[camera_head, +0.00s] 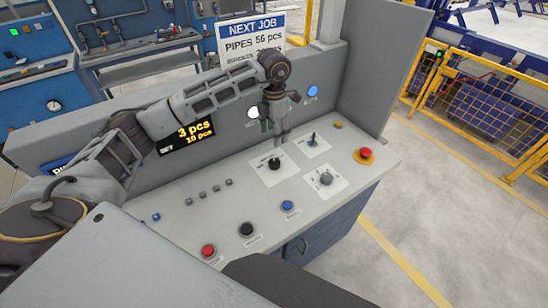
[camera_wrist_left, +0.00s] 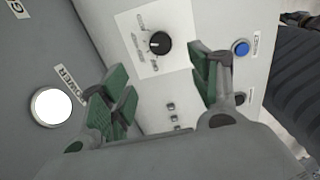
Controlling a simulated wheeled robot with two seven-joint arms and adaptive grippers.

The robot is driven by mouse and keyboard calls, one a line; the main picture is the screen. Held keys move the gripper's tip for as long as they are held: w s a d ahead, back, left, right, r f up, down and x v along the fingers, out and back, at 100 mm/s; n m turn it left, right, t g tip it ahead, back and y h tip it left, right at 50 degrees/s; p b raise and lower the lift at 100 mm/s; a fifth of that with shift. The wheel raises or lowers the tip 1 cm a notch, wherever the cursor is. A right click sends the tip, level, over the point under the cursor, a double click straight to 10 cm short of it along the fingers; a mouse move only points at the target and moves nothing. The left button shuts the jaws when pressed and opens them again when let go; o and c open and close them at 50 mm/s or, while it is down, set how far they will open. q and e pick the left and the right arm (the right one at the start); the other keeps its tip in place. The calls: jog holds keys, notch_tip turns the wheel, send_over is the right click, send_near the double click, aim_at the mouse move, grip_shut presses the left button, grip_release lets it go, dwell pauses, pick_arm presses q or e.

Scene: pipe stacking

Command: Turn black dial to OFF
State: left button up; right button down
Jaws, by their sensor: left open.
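The black dial (camera_head: 274,163) sits on a white label plate on the sloped control panel (camera_head: 180,232). In the left wrist view the black dial (camera_wrist_left: 160,43) shows with a white pointer mark, beyond and between the fingertips. My left gripper (camera_head: 279,136) is above the dial, fingers pointing down. Its green-padded fingers stand open and apart in the left wrist view (camera_wrist_left: 160,80), with nothing between them. The fingers do not appear to touch the dial. My right gripper is not in view.
A small lever (camera_head: 313,140) and a grey knob (camera_head: 326,178) are right of the dial. A red emergency button (camera_head: 365,154) is at the right edge. Red (camera_head: 208,251), black (camera_head: 246,229) and blue (camera_head: 288,206) buttons line the front. A lit white button (camera_wrist_left: 52,107) is on the upright wall.

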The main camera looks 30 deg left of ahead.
aim_at(274, 162)
pick_arm(q)
notch_tip(274, 162, down, 14)
jog(key=shift+s+r+p, duration=0.1)
jog(key=shift+r+p, duration=0.05)
jog(key=shift+p, duration=1.1)
jog(key=c, duration=1)
